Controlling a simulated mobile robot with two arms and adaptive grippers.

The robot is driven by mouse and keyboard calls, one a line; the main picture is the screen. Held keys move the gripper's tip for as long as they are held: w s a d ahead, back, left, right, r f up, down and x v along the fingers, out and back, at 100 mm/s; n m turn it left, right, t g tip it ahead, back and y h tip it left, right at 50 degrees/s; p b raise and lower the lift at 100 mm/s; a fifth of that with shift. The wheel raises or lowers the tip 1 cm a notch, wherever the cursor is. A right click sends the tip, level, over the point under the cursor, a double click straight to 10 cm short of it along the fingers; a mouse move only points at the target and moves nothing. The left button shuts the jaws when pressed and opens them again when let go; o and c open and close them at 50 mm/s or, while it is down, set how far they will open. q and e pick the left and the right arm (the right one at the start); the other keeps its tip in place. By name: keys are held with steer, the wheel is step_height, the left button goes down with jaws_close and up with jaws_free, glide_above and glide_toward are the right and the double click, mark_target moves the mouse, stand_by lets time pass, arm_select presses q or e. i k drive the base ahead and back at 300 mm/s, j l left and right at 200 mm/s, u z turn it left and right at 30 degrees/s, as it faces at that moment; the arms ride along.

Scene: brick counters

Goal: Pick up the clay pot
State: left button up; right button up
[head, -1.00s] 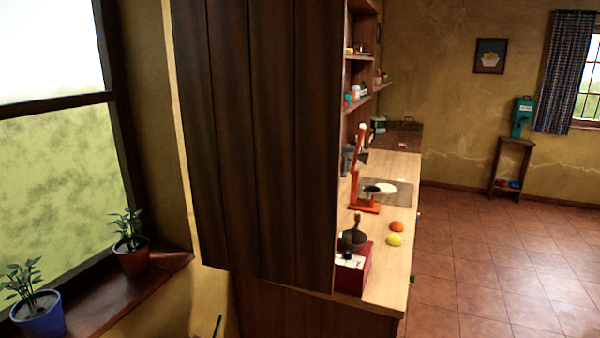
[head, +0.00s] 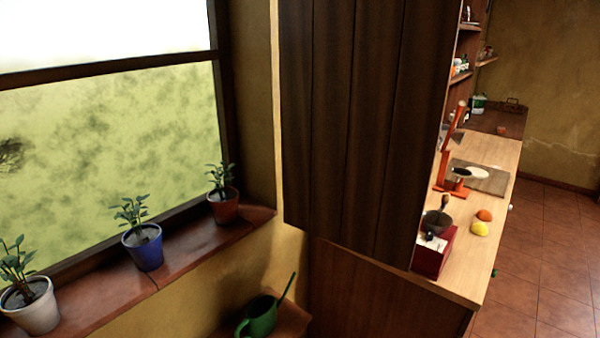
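A brown clay pot (head: 225,209) with a leafy plant stands upright at the right end of the wooden windowsill. A blue pot (head: 146,252) with a plant stands to its left. A pale whitish pot (head: 36,308) with a plant stands further left, near the picture's left edge. All of them rest on the sill below the window. Neither of my grippers shows in the head view, so their state is hidden.
The red-brown windowsill (head: 183,246) runs along the wall. A green watering can (head: 262,315) stands on a low ledge below it. A tall dark wooden panel (head: 365,120) rises right of the sill.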

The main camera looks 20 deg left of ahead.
mark_target(224, 211)
steer(key=i+l+u, duration=0.1)
steer(key=u, duration=0.8)
